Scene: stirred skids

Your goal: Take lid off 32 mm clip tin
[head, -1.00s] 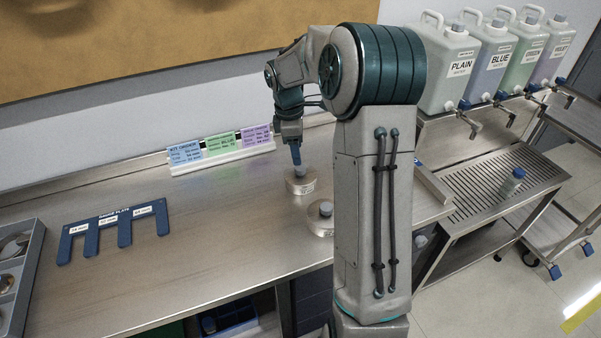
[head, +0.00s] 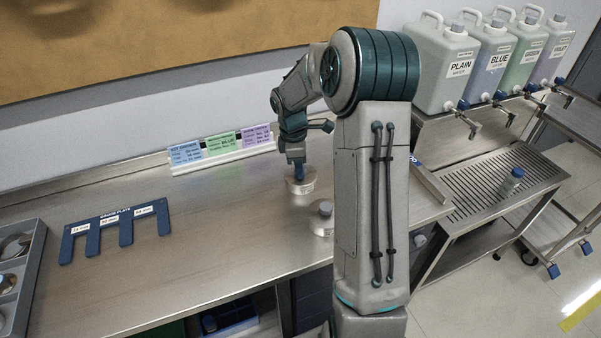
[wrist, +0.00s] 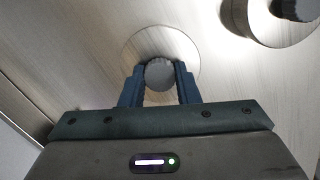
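Two round, pale metal tins with grey knobbed lids stand on the steel bench. The far tin (head: 301,187) has a small label on its side, too small to read. The near tin (head: 322,232) is partly hidden behind my arm. I cannot tell which one is the 32 mm clip tin. My gripper (head: 298,175) points down at the far tin's lid. In the wrist view its blue fingers (wrist: 160,78) stand on either side of the grey lid knob (wrist: 160,73). I cannot tell whether they press on it. The lid sits on the tin.
The near tin also shows at the wrist view's upper right (wrist: 262,22). A blue gauge plate (head: 115,228) lies on the left of the bench, beside a grey tray (head: 36,250). A card rack (head: 222,157) stands behind the tins. Large jugs (head: 448,70) stand at right.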

